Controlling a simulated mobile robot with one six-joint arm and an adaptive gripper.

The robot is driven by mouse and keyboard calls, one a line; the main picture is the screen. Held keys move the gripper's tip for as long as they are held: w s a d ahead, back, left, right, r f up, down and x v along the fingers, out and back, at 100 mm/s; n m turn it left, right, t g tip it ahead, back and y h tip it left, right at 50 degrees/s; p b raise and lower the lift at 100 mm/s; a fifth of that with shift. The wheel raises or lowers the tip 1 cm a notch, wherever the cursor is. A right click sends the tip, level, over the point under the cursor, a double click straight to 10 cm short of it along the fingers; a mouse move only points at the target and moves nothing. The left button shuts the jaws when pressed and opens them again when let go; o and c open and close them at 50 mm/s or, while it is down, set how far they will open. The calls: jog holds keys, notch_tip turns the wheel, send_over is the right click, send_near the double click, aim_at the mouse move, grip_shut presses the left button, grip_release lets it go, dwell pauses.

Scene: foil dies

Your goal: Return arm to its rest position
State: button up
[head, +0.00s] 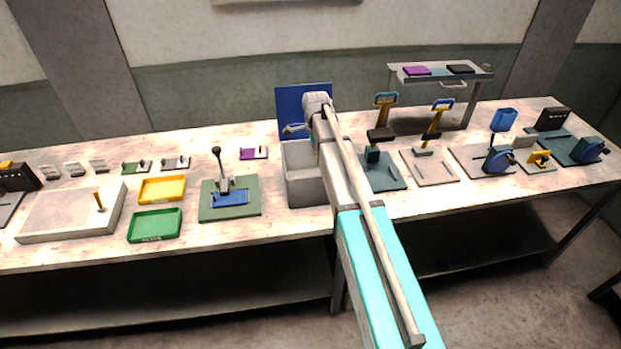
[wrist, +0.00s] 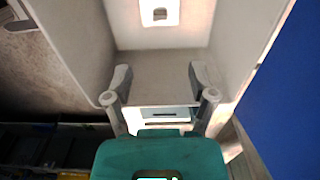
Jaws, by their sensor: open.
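My arm reaches from the lower right of the head view to the grey bin (head: 305,190) at the middle of the bench. My gripper (wrist: 158,76) is open in the wrist view, its two fingers spread apart with nothing held between them. It is at the bin, whose pale inner walls (wrist: 235,55) surround the fingers in the wrist view. A white piece with a dark square mark (wrist: 158,12) lies on the bin floor beyond the fingertips. In the head view my wrist and arm hide part of the bin.
A blue panel (head: 290,100) stands behind the bin and fills the right of the wrist view (wrist: 285,100). A lever press on a green base (head: 250,205) stands left of the bin. Several tool stations stand right, near a raised shelf (head: 405,78). Yellow (head: 162,200) and green (head: 155,238) trays lie left.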

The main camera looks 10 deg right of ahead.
dwell(0.3)
jog(key=s+f+n+b, duration=0.2)
jog(key=s+n, duration=1.6)
jog(key=s, duration=1.1)
jog(key=shift+a+f, duration=0.15)
